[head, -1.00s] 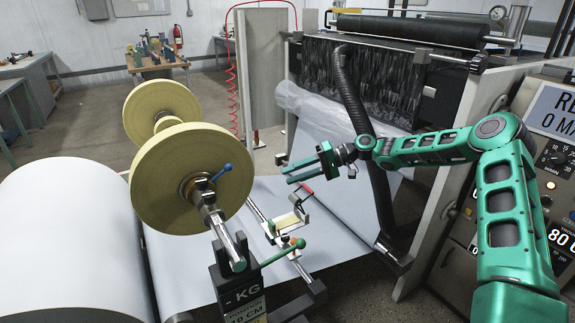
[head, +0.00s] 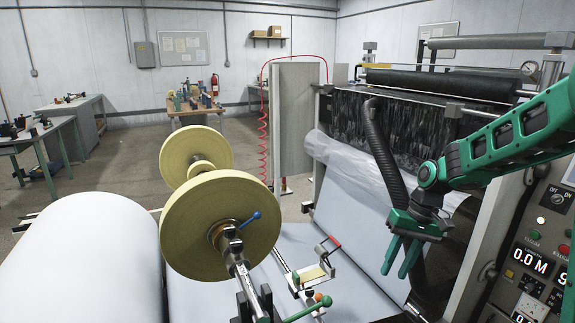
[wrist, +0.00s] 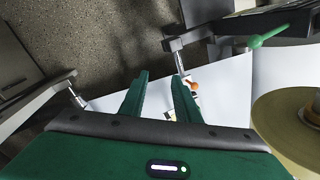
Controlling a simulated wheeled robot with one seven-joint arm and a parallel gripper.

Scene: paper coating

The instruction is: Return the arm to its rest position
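My green arm (head: 520,135) reaches in from the right in the head view, bent down at the wrist. My gripper (head: 397,268) hangs with its fingers pointing down, in front of the coating machine and above the paper web. In the wrist view my gripper (wrist: 160,82) shows two green fingers apart with nothing held between them. The floor and the white paper web lie beyond the fingertips.
A yellow-flanged reel (head: 215,215) and a large white paper roll (head: 85,265) stand at the left. The coating machine with its black roller (head: 440,83) and a black hose (head: 385,150) are close by. A control panel (head: 535,265) is at the right. A green-handled lever (head: 308,308) is low in front.

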